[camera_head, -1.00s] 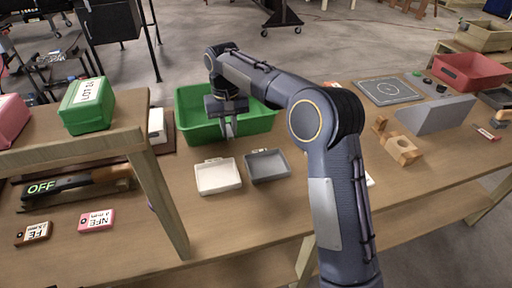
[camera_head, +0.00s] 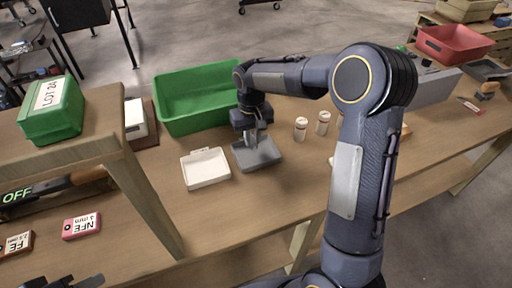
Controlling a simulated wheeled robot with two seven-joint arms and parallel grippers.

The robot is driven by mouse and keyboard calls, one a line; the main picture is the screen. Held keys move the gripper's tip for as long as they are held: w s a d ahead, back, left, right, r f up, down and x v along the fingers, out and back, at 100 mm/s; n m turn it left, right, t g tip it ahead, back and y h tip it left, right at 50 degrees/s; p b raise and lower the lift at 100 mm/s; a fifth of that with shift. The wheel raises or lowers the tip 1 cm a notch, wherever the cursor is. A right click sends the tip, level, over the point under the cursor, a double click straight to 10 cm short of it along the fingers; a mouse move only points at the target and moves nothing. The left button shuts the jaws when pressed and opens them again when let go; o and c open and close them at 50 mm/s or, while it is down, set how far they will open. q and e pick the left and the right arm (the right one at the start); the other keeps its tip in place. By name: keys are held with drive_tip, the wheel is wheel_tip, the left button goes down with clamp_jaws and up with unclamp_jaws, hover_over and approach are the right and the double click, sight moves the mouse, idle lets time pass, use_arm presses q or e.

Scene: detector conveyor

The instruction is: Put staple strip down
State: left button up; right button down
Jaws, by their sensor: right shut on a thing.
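My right gripper (camera_head: 252,138) points down over the dark grey tray (camera_head: 268,158). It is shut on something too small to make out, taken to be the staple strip. The fingertips are at the tray's back part; I cannot tell whether they touch it. A white tray (camera_head: 206,170) sits just left of the grey one. A dark part at the bottom left edge seems to be my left gripper (camera_head: 62,283), mostly cut off, its jaws not readable.
A green bin (camera_head: 196,100) stands behind the trays. Two white bottles (camera_head: 301,128) (camera_head: 323,122) stand to the right. A raised wooden shelf with a green box (camera_head: 52,110) is at the left. Bare tabletop lies in front of the trays.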

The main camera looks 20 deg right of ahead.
sight(256, 156)
drive_tip(key=f, duration=0.2)
drive_tip(key=s+d+f, duration=0.1)
drive_tip(key=shift+f, duration=0.75)
drive_tip(key=shift+f, duration=0.1)
drive_tip(key=c, duration=1.4)
unclamp_jaws()
drive_tip(key=shift+a, duration=0.1)
